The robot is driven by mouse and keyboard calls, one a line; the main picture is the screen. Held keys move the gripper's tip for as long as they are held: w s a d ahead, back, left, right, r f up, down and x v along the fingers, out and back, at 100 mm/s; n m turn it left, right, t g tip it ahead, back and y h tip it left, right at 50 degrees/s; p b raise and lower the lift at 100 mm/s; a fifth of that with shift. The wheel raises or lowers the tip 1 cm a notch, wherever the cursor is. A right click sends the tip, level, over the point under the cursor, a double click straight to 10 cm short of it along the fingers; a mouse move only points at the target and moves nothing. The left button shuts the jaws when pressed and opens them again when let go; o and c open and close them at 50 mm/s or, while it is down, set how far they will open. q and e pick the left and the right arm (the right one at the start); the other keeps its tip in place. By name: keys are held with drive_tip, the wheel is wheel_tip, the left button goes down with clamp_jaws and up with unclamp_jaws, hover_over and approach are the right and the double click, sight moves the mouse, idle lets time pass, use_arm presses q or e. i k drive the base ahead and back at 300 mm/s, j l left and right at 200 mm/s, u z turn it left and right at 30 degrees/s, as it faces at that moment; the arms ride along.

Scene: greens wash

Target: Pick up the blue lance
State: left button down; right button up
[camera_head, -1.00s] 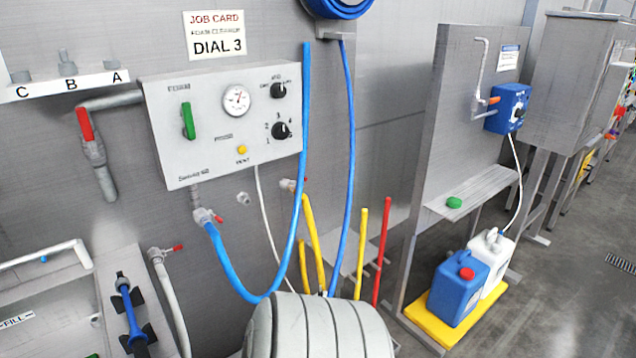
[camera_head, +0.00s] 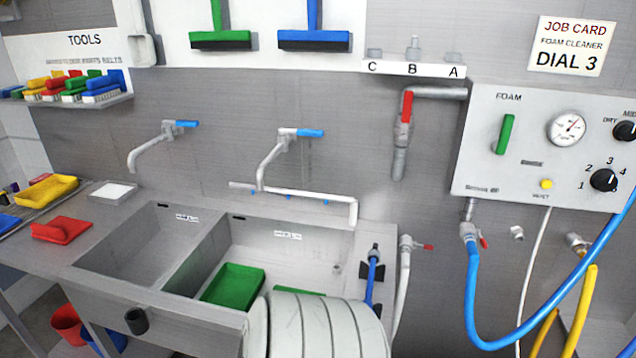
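The blue lance (camera_head: 372,278) is a slim blue rod with a dark grey top fitting. It stands roughly upright in dark clips at the right end of the sink unit, left of a grey pipe with a red lever. Its lower end is partly hidden by a ribbed pale part of my own body at the bottom of the view. Neither of my grippers is in view.
A double sink (camera_head: 150,245) with a green tray (camera_head: 233,287) lies left of the lance. Two taps with blue levers (camera_head: 310,133) hang above it. The foam panel (camera_head: 480,140) and a looping blue hose (camera_head: 472,300) are on the right.

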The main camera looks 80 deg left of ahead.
sight(374, 256)
drive_tip(key=u, duration=1.8)
